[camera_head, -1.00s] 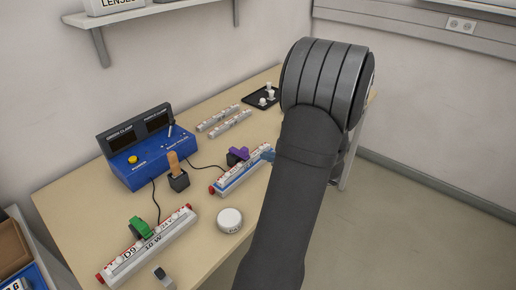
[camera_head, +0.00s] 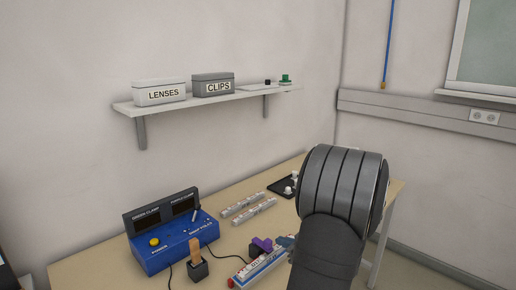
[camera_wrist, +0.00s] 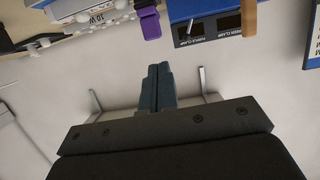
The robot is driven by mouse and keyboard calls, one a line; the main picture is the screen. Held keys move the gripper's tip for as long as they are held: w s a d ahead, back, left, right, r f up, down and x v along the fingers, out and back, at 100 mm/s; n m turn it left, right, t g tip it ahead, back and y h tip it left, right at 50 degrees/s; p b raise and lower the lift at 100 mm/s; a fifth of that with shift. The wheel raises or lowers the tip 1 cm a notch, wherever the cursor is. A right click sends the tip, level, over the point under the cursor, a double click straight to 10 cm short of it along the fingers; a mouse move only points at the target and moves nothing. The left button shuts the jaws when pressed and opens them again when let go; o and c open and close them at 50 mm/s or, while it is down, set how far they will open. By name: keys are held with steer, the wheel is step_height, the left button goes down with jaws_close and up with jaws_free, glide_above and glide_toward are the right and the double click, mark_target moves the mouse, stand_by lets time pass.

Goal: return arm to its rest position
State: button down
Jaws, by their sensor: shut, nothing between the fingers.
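My gripper (camera_wrist: 158,72) is shut and empty in the wrist view, its two teal fingers pressed together in front of the wall and shelf. In the head view only a teal bit of the gripper (camera_head: 286,241) shows beside my dark arm, near the purple clamp (camera_head: 262,245). The purple clamp sits on a white and blue light bar (camera_head: 257,268) and hangs at the top of the wrist view (camera_wrist: 150,23), apart from the fingers. My arm hides part of the bar.
A blue control box (camera_head: 172,243), a wooden-handled tool (camera_head: 195,252), two pale bars (camera_head: 248,209) and a black tray (camera_head: 279,186) stand on the bench (camera_head: 95,270). A wall shelf (camera_head: 205,100) carries the LENSES box (camera_head: 159,92) and the CLIPS box (camera_head: 213,85).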

steer(key=shift+x, duration=2.05)
